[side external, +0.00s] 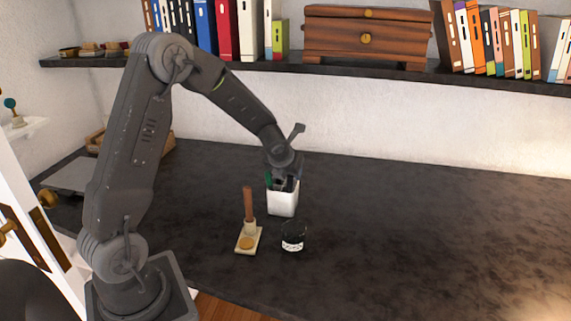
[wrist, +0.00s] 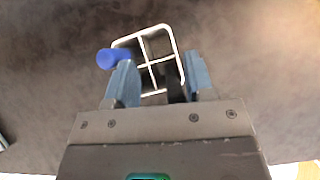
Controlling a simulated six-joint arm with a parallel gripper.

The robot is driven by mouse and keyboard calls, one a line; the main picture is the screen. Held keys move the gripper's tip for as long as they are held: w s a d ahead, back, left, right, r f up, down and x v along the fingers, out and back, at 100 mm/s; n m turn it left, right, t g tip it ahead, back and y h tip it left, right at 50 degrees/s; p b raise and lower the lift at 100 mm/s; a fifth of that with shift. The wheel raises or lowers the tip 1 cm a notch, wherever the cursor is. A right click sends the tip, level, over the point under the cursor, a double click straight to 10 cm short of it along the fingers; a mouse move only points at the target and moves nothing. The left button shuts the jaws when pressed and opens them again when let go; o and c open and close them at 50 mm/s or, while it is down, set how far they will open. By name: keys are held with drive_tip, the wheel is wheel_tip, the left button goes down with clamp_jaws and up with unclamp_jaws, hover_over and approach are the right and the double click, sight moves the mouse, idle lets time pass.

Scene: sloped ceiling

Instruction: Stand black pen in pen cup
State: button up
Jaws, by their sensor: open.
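The white pen cup (side external: 283,202) stands upright on the dark desk. The wrist view shows its square rim (wrist: 160,29) and the dividers that split it into compartments. My gripper (side external: 284,181) is right above the cup, pointing down; in the wrist view its two fingers (wrist: 159,66) are apart, over the near part of the cup. A dark shape, likely the black pen (wrist: 174,88), shows between the fingers at the near right compartment, apart from the left finger. Whether it touches the right finger, and its lower end, I cannot tell.
A blue pen end (wrist: 112,58) sticks up at the cup's left side, close to the left finger. A dark labelled jar (side external: 293,238) and a small wooden stand with a brown upright piece (side external: 248,203) are in front of the cup. The desk's right side is clear.

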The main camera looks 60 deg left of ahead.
drive_tip(key=v, duration=1.3)
drive_tip(key=shift+r, duration=0.2)
drive_tip(key=shift+s, duration=0.1)
drive_tip(key=s+d+r+n+h, duration=0.2)
drive_tip(key=s+d+n, duration=0.6)
drive_tip(key=n, duration=0.6)
drive_tip(key=s+d+r+n+h, duration=0.2)
drive_tip(key=s+d+n, duration=0.7)
drive_tip(key=n, duration=0.6)
drive_tip(key=shift+s+r, duration=0.8)
drive_tip(key=shift+s, duration=0.35)
